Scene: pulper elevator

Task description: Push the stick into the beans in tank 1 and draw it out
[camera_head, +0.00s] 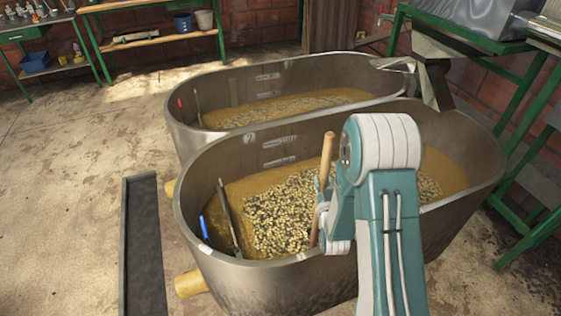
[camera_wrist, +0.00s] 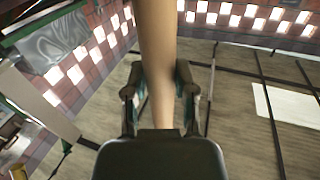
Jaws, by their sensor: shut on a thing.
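A light wooden stick (camera_head: 327,158) stands nearly upright, slightly tilted, over the near steel tank (camera_head: 480,185). My gripper (camera_head: 322,212) is shut on the stick, partly hidden by my arm. In the wrist view the stick (camera_wrist: 158,45) runs between the two fingers of my gripper (camera_wrist: 160,88). The near tank holds pale beans (camera_head: 285,210) in yellowish liquid and bears a round mark like a 2 on its inner far wall. I cannot tell whether the stick's lower end touches the beans. The far tank (camera_head: 185,133) also holds beans (camera_head: 290,108); its number is unreadable.
A blue clip (camera_head: 203,227) and an upright dark plate (camera_head: 228,220) are at the near tank's left end. A long dark trough (camera_head: 143,245) lies on the floor to the left. Green-framed machinery (camera_head: 470,38) stands at the right.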

